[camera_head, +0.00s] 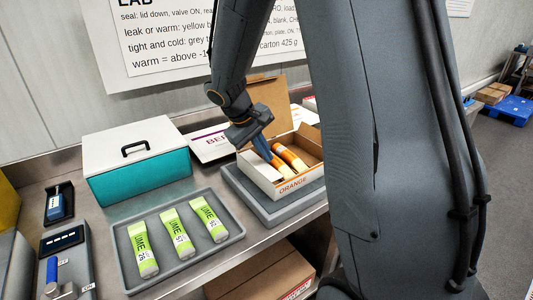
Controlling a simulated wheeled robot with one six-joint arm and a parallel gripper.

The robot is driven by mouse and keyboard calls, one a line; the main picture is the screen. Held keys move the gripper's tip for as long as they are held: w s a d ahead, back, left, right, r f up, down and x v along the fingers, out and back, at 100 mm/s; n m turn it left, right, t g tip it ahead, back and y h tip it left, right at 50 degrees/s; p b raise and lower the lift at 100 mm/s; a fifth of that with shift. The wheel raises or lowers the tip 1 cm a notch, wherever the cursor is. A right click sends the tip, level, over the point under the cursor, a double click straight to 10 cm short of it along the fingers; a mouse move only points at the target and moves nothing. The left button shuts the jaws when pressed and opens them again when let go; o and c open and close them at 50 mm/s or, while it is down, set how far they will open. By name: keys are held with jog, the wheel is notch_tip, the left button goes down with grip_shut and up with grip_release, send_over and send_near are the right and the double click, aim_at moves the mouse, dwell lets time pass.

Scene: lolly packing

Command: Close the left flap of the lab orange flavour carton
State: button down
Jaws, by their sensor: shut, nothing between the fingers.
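The orange flavour carton (301,181) stands open on a grey tray at the right of the bench, its front marked ORANGE. Its tall brown lid (269,103) stands up at the back. Orange tubes (291,158) lie inside. A pale panel (254,169) shows at the carton's left side; I cannot tell whether it is the left flap or the wall. My gripper (264,152) is shut and empty, its blue fingers pointing down at the carton's left side, over or just inside the edge. Whether it touches is unclear. My arm hides the space to the right of the carton.
A grey tray (194,258) with lime tubes (174,233) lies in front to the left. A teal cool box (146,182) with a white lid stands behind it. The grey tray (240,192) under the orange carton has a raised rim.

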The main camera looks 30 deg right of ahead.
aim_at(263, 164)
jog(key=shift+s+a+r, duration=0.1)
jog(key=shift+a+r, duration=0.05)
jog(key=shift+a, duration=0.45)
jog(key=shift+r+p, duration=0.4)
notch_tip(263, 164, up, 13)
jog(key=s+a+f+y, duration=0.2)
jog(key=s+a+f, duration=0.2)
jog(key=s+f, duration=0.3)
jog(key=shift+a+f+y+b, duration=0.3)
jog(key=shift+f+y+b, duration=0.1)
jog(key=shift+f, duration=0.3)
jog(key=c, duration=2.4)
grip_release()
jog(key=s+a+f, duration=0.1)
jog(key=s+f, duration=0.1)
jog(key=s, duration=0.1)
jog(key=s+a+f+m+y, duration=0.1)
jog(key=s+a+f, duration=0.1)
jog(key=s+f, duration=0.1)
jog(key=s+a+f+y, duration=0.1)
jog(key=s+f, duration=0.1)
jog(key=s, duration=0.1)
jog(key=shift+s+a+f+m, duration=0.15)
jog(key=shift+a+f+m, duration=0.15)
jog(key=shift+m, duration=0.1)
jog(key=o, duration=0.4)
jog(key=shift+s+a+f, duration=0.1)
jog(key=shift+s+f, duration=0.15)
jog(key=shift+s, duration=0.05)
